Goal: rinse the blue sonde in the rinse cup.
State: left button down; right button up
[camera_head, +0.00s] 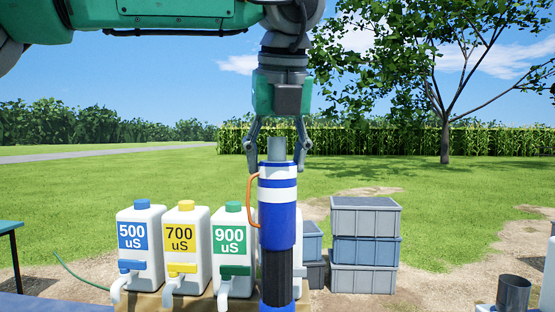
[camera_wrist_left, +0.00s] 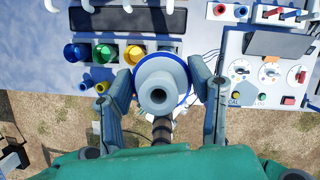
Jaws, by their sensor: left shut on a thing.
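The blue sonde (camera_head: 277,225), with white bands, a grey top stub and an orange loop at its side, hangs upright in my left gripper (camera_head: 277,150). The gripper's fingers are shut on both sides of its top. The left wrist view looks down on the sonde's round grey top (camera_wrist_left: 158,88) between the fingers. The sonde's lower end runs out of the bottom of the head view. A dark grey open cup (camera_head: 513,292) stands at the lower right, apart from the sonde; I cannot tell for sure that it is the rinse cup. My right gripper is not in view.
White jugs marked 500, 700 and 900 uS (camera_head: 234,252) stand behind the sonde. Grey crates (camera_head: 365,218) are stacked on the ground beyond. The left wrist view shows blue, green and yellow cups (camera_wrist_left: 104,54) and a panel with dials (camera_wrist_left: 268,75).

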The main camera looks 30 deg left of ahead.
aim_at(276, 201)
pick_arm(q)
jog(key=shift+f+b, duration=2.45)
jog(key=shift+f, duration=0.8)
jog(key=shift+r, duration=0.1)
dwell(3.8)
